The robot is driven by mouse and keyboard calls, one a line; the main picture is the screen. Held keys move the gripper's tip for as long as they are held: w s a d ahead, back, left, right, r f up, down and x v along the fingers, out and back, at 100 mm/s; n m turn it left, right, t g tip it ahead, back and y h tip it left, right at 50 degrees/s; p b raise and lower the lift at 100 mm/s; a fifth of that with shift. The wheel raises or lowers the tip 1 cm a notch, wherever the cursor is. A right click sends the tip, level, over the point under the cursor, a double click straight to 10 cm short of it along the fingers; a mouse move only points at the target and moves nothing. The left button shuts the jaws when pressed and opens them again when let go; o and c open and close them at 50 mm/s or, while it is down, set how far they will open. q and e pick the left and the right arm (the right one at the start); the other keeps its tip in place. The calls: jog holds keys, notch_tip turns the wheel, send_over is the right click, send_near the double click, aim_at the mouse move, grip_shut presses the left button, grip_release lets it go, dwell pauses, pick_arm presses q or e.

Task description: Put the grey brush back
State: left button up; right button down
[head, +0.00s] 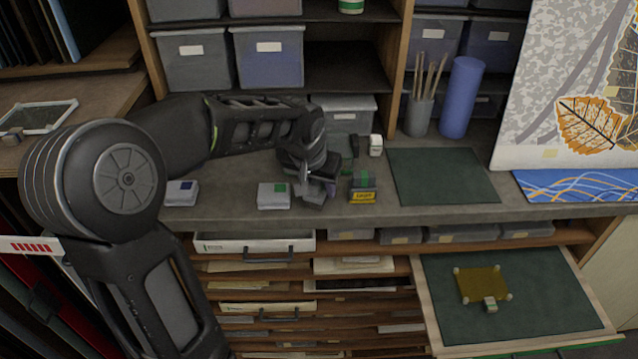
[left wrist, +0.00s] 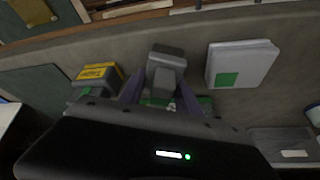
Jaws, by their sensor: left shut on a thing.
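My left gripper (head: 318,181) is low over the grey worktop, its arm coming in from the left. In the left wrist view its two purple-grey fingers (left wrist: 162,92) are closed around a grey blocky thing, which looks like the grey brush (left wrist: 165,66). In the head view the brush (head: 312,199) shows just below the fingers, near the worktop's front edge; I cannot tell whether it touches the top. Part of it is hidden by the gripper. My right gripper is not in view.
A pale box with a green square (head: 273,196) stands left of the gripper, a yellow-labelled block (head: 363,190) right of it. A blue-marked box (head: 181,193) is further left. A green mat (head: 443,176) lies clear at right. An open drawer (head: 535,290) holds an amber pane.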

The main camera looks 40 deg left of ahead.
pick_arm(q)
jog(key=shift+f, duration=0.1)
jog(key=o, duration=1.2)
jog(key=shift+r, duration=0.2)
jog(key=shift+s+r, duration=0.1)
jog(key=shift+r, duration=0.1)
jog(key=b+v, duration=0.2)
jog(key=v, duration=0.9)
jog(key=shift+s+r, duration=0.1)
jog(key=shift+r, duration=0.15)
